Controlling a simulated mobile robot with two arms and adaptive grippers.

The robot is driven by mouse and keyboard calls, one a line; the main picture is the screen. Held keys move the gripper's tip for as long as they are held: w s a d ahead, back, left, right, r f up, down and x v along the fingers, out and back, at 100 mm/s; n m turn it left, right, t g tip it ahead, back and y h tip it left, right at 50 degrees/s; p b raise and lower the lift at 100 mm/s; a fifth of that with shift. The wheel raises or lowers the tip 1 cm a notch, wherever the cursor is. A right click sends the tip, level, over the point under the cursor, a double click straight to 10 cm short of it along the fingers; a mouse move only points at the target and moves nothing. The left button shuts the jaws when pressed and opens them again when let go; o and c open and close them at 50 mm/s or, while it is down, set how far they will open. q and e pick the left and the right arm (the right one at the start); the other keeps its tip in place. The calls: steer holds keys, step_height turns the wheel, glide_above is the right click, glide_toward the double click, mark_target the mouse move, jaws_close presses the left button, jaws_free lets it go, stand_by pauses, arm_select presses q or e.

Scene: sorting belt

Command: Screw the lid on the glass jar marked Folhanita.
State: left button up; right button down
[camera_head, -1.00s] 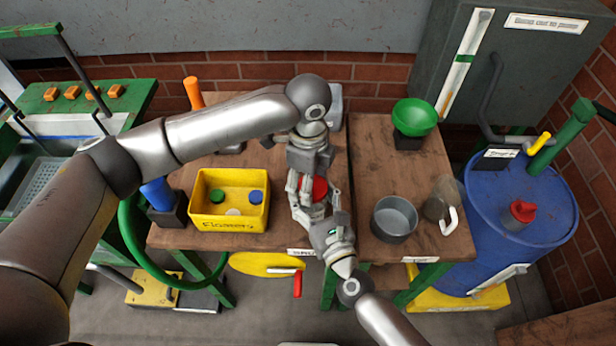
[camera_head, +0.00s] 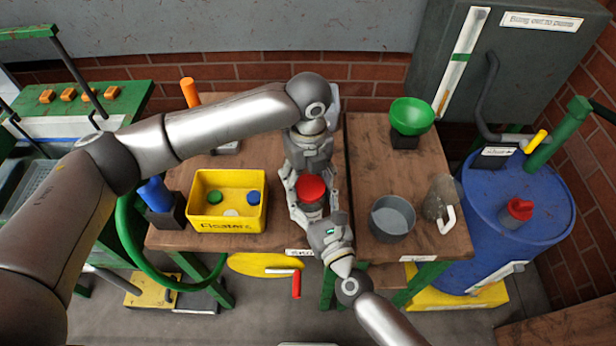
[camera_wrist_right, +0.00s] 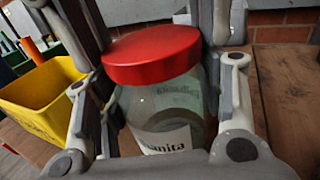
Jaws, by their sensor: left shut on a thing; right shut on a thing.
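The glass jar (camera_wrist_right: 165,108) stands between the fingers of my right gripper (camera_wrist_right: 160,120). Its white label shows the letters "anita" in the right wrist view. The red lid (camera_wrist_right: 152,54) sits on the jar's mouth, roughly level; I cannot tell how far it is threaded. In the head view the red lid (camera_head: 311,188) shows from above and hides most of the jar. My left gripper (camera_head: 311,183) reaches down from behind, shut on the lid, with a finger at each side. My right gripper (camera_head: 318,212) comes from the front, shut on the jar below.
A yellow bin (camera_head: 228,224) with several coloured lids stands to the left. To the right are a grey pot (camera_head: 392,218), a clear jug (camera_head: 438,200) and a green funnel (camera_head: 412,115). A blue drum (camera_head: 520,200) stands beyond the table's right edge.

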arm_select(q)
steer(key=shift+w+a, duration=0.15)
stand_by(0.6)
steer(key=o, duration=0.5)
steer(key=shift+o, duration=0.8)
steer(key=shift+r, duration=0.1)
steer(key=shift+r, duration=2.2)
steer(key=shift+c, duration=0.4)
